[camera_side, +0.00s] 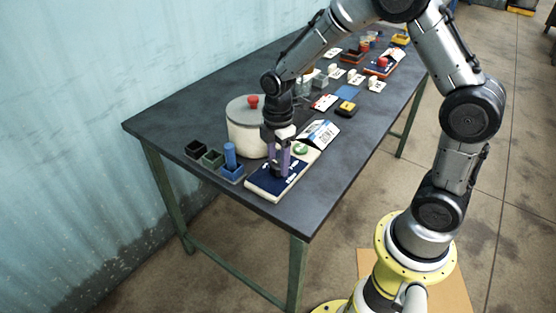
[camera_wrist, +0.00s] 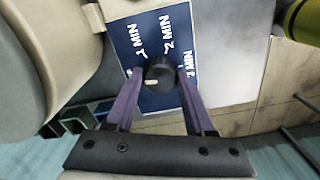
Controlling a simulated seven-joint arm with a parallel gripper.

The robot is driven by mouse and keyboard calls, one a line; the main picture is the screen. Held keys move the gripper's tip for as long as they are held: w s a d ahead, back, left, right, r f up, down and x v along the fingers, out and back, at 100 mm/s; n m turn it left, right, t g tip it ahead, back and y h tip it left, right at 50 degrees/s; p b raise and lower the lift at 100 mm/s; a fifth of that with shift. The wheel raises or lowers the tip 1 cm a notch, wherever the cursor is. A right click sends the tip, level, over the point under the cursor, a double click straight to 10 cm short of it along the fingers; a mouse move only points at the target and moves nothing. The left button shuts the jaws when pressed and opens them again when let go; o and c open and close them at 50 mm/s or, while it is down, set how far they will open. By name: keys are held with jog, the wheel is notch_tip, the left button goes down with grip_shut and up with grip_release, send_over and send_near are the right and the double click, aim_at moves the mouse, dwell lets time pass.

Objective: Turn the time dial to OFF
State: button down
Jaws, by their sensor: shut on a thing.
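The time dial is a round black knob (camera_wrist: 160,72) with a pale pointer mark, on a dark blue label panel (camera_wrist: 130,48). In the wrist view the mark lies on the knob's lower left side. The labels 1 MIN, 2 MIN and another MIN, partly covered, show around the knob; I cannot make out OFF. My gripper (camera_wrist: 159,77) has its purple fingers shut on the knob, one on each side. In the side view my gripper (camera_side: 279,170) points down onto the blue and cream panel (camera_side: 262,186), largely hiding the knob.
A cream pot (camera_side: 242,135) with a grey lid and red knob stands close beside my gripper. Small open boxes (camera_side: 212,158), one holding a blue cylinder (camera_side: 230,156), sit left of the panel. A green button (camera_side: 300,149) is behind. More items stand farther along the table.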

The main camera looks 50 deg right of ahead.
aim_at(278, 163)
jog(key=shift+r+n, duration=0.15)
jog(key=shift+n, duration=0.45)
jog(key=shift+c, duration=1.3)
grip_release()
notch_tip(278, 163, up, 14)
